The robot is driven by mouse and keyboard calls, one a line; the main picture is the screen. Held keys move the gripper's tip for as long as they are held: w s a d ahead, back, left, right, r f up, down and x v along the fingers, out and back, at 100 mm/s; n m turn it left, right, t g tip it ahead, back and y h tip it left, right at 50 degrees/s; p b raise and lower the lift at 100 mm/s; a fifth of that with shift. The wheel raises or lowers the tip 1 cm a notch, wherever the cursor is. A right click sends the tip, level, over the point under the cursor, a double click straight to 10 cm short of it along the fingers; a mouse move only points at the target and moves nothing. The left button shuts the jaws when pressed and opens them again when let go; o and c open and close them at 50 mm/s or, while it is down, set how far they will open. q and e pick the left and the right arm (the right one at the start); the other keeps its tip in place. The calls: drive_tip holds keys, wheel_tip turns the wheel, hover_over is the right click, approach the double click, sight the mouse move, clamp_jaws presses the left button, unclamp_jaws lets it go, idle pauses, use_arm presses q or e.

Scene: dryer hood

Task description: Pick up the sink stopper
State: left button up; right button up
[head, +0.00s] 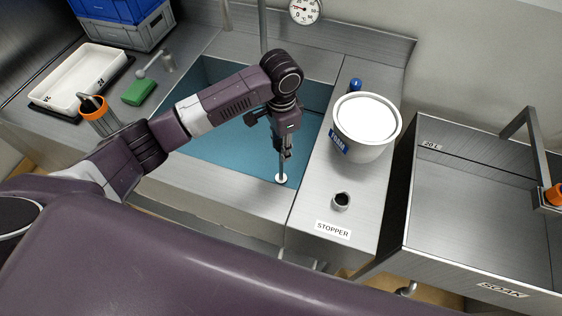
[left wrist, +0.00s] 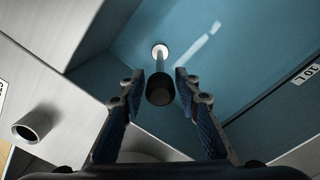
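The sink stopper has a white round foot (head: 281,178), a thin upright rod and a dark knob on top. It stands inside the blue-looking sink (head: 225,150), near the sink's front right corner. My left gripper (head: 284,154) points down over it. In the left wrist view, the stopper's dark knob (left wrist: 160,89) lies between the two fingers of my left gripper (left wrist: 159,80). The fingers are spread, with a visible gap on each side of the knob. The white foot also shows farther down. My right gripper is not in view.
A round holder (head: 341,201) stands beside the "STOPPER" label (head: 332,229) on the right ledge. A white pot (head: 366,127) sits behind it. An empty steel "SOAK" basin (head: 480,200) is farther right. A white tray (head: 78,76) and green sponge (head: 138,92) lie left.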

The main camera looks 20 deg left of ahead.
sight(281, 165)
use_arm(q)
wheel_tip(281, 165, down, 6)
drive_tip(key=shift+r+p, duration=0.1)
drive_tip(key=shift+p, duration=0.8)
clamp_jaws()
